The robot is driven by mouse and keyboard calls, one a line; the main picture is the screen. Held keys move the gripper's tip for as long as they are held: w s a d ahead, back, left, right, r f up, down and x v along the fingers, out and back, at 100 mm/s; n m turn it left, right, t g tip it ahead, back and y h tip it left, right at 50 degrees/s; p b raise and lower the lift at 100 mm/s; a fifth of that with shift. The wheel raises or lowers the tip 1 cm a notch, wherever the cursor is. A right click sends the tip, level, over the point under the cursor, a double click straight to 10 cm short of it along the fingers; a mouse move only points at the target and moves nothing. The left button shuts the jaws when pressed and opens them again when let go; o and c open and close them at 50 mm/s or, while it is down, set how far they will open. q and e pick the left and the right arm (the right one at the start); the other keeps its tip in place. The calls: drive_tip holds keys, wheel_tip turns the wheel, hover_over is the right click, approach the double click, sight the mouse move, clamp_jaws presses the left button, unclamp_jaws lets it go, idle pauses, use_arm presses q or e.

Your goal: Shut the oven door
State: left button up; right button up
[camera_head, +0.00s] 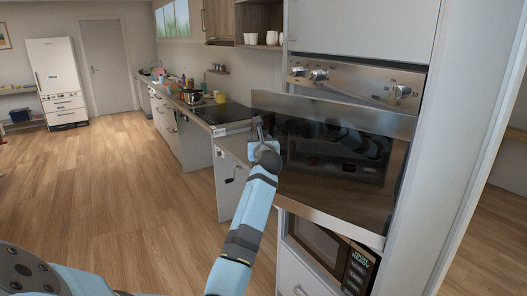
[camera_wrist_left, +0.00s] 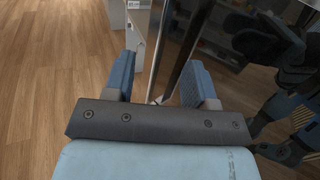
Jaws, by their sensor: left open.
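The oven door (camera_head: 340,165) is a dark glass panel with a steel strip along its top, in the right half of the head view. It stands ajar, its left edge out from the cabinet front. My left gripper (camera_head: 260,127) is at that left edge. In the left wrist view my left gripper (camera_wrist_left: 160,75) is open, and the door's upright edge (camera_wrist_left: 180,55) runs between its two fingers. I cannot tell whether either finger touches it. The glass (camera_wrist_left: 225,60) reflects my arm. My right gripper is not in view.
The oven's control panel (camera_head: 350,84) with knobs is above the door, and a microwave (camera_head: 318,243) is below. A counter with a black hob (camera_head: 222,113) and a pot (camera_head: 191,96) runs back on the left. The wooden floor (camera_head: 120,190) is clear.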

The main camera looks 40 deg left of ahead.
use_arm(q)
drive_tip(key=v, duration=0.6)
drive_tip(key=shift+b, duration=0.3)
drive_tip(key=shift+d, duration=0.2)
